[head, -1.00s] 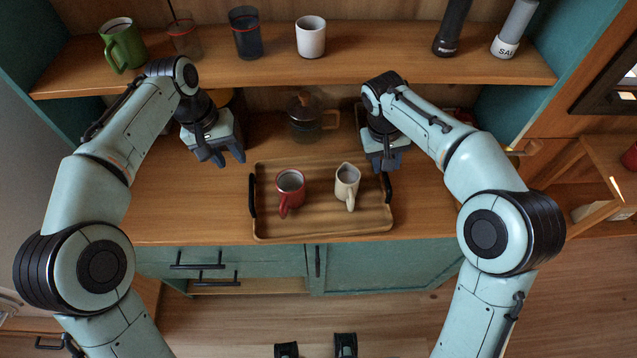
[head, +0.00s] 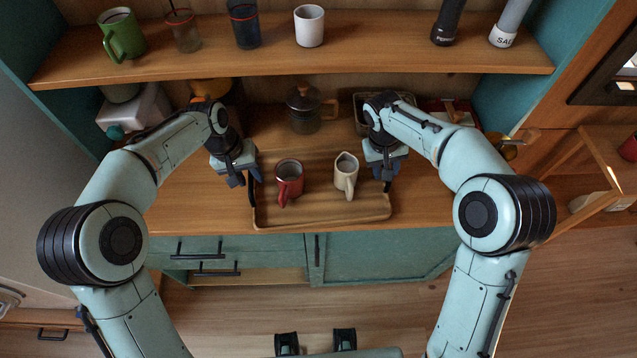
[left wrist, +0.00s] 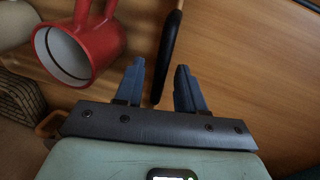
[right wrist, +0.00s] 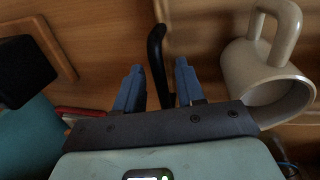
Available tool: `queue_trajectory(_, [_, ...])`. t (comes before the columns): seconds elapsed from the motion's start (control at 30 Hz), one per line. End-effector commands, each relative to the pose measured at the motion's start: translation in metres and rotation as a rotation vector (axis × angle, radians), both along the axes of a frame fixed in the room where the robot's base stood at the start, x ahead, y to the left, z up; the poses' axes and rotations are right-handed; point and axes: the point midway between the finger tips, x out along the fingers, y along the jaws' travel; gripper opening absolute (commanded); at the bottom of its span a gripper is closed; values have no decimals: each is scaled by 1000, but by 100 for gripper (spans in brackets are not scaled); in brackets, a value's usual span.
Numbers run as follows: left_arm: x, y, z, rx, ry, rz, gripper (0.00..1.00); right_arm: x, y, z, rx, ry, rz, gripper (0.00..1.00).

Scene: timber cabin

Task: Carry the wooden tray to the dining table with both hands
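The wooden tray (head: 322,211) lies on the counter with a red mug (head: 289,184) and a cream mug (head: 346,176) upright on it. Its black handles are at the left (head: 251,192) and right (head: 388,182) ends. My left gripper (head: 242,180) is at the left handle. In the left wrist view its open fingers (left wrist: 158,88) stand either side of the handle (left wrist: 168,55), with gaps. My right gripper (head: 384,177) is at the right handle. In the right wrist view its fingers (right wrist: 158,85) are apart, with the handle (right wrist: 157,55) between them.
A dark coffee pot (head: 304,110) stands behind the tray. A white appliance (head: 135,112) is at the counter's back left. A shelf (head: 290,62) above holds several cups and bottles. The floor (head: 250,308) in front of the teal cabinet looks clear.

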Motion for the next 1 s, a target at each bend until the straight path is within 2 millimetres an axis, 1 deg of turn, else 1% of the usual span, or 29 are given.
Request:
queue_trajectory(0.03, [0,-1,-6,1,3,-1,39,0,-1,-3,0,0,0,38])
queue_trajectory(0.17, [0,-2,-13,1,1,0,39,0,-2,-7,0,0,-1,38])
queue_trajectory(0.47, [0,-3,-15,0,0,0,39,0,-2,-8,0,-1,0,38])
queue_trajectory(0.5, [0,-3,-15,0,0,0,35,0,-2,-8,0,-1,0,35])
queue_trajectory(0.57, [0,-3,-14,0,0,0,16,0,-2,-8,1,-1,0,16])
queue_trajectory(0.6, [0,-3,-14,0,0,0,3,0,-2,-8,0,-1,0,3])
queue_trajectory(0.63, [0,-3,-14,0,0,0,0,0,-2,-8,0,-1,0,0])
queue_trajectory(1.0, [1,-3,-11,-1,-3,0,0,1,-2,-5,0,-4,0,0])
